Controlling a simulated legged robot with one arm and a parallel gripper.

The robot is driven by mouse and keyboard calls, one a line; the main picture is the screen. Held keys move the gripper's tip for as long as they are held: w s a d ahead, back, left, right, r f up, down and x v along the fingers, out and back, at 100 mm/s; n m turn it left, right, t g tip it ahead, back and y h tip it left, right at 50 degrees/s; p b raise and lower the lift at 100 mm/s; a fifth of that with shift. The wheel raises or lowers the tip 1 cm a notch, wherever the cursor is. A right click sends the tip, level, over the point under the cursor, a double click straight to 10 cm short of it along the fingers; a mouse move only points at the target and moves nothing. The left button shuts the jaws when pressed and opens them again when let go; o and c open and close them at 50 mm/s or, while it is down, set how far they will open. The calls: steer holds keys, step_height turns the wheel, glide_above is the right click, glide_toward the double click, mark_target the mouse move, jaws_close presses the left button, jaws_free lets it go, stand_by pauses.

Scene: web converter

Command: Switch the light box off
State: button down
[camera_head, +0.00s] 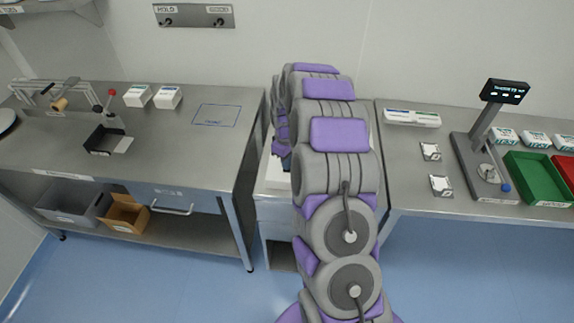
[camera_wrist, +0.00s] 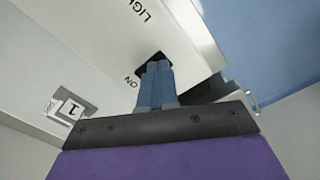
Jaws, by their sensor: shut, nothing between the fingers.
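The light box (camera_wrist: 85,40) fills much of the wrist view as a pale, tilted face with printed "LIGHT" and "ON" lettering. A black switch (camera_wrist: 142,69) sits in that face beside "ON". My gripper (camera_wrist: 158,64) has its blue fingers shut together with nothing between them. The fingertips overlap the switch in the picture and hide part of it. I cannot tell whether they touch it or which way it is set. In the head view, my arm hides most of the light box (camera_head: 270,183) between the two benches.
A left steel bench (camera_head: 180,150) holds white boxes and a black tray. A right bench (camera_head: 415,185) holds a scale (camera_head: 482,168), a green bin (camera_head: 538,178) and small cards. A wall plate (camera_head: 193,16) with two knobs is at the back. Blue floor (camera_head: 450,265) lies clear in front.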

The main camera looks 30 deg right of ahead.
steer(key=shift+r+p, duration=0.95)
steer(key=shift+r, duration=2.1)
steer(key=s+a+r+m+b, duration=0.1)
steer(key=s+a+r, duration=0.5)
steer(key=s, duration=0.2)
steer(key=s+a+r+m+b, duration=0.1)
steer(key=s+a+r, duration=0.5)
steer(key=s, duration=0.3)
steer(key=s+a+m+g, duration=0.1)
steer(key=s+a+m, duration=0.2)
steer(key=s, duration=2)
steer(key=shift+a+r+g+b, duration=0.15)
steer(key=shift+a+g+b, duration=0.25)
steer(key=shift+a, duration=0.3)
